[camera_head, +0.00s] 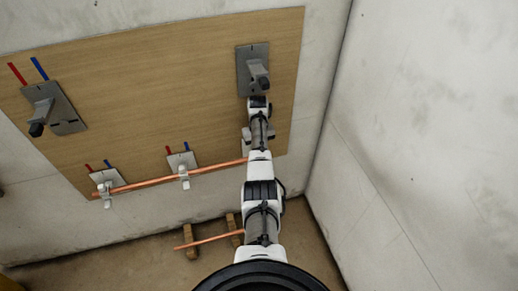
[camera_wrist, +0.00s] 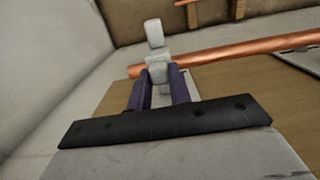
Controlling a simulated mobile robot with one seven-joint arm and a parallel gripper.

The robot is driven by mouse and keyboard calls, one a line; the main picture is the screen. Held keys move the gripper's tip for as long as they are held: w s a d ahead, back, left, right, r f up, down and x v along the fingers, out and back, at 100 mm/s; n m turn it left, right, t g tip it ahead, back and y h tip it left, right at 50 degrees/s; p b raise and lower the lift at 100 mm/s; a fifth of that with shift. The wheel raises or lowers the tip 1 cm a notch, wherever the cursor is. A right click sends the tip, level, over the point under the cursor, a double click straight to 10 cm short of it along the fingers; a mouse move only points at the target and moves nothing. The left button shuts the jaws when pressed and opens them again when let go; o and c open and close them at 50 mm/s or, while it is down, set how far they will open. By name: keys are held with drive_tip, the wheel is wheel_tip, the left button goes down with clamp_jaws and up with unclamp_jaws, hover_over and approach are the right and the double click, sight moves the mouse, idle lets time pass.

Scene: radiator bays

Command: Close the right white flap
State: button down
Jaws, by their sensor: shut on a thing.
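In the wrist view, my gripper (camera_wrist: 160,75) has its two dark purple fingers closed on a small white part. The white flap (camera_wrist: 155,33) shows beyond the fingertips as a short block sticking up, joined to a wider white piece (camera_wrist: 158,65) between the tips. It is beside the right-hand end of the copper pipe (camera_head: 170,180), which also shows in the wrist view (camera_wrist: 235,52). Whether the flap lies over the pipe is hard to tell. In the head view my arm covers the flap and my fingertips.
Two other white clamps, one left (camera_head: 105,193) and one middle (camera_head: 184,177), sit along the pipe on the wooden board (camera_head: 150,100). Grey plates with fittings are upper left (camera_head: 65,115) and upper right (camera_head: 245,62). Wooden blocks (camera_head: 190,242) and another pipe (camera_head: 208,240) are below. A wall (camera_head: 430,130) bounds the right.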

drive_tip(key=c, duration=1.3)
unclamp_jaws()
drive_tip(key=shift+f, duration=0.1)
wheel_tip(320, 180, up, 8)
drive_tip(key=shift+w+a+f+b, duration=0.1)
drive_tip(key=shift+w+f+b, duration=0.1)
drive_tip(key=shift+b, duration=0.35)
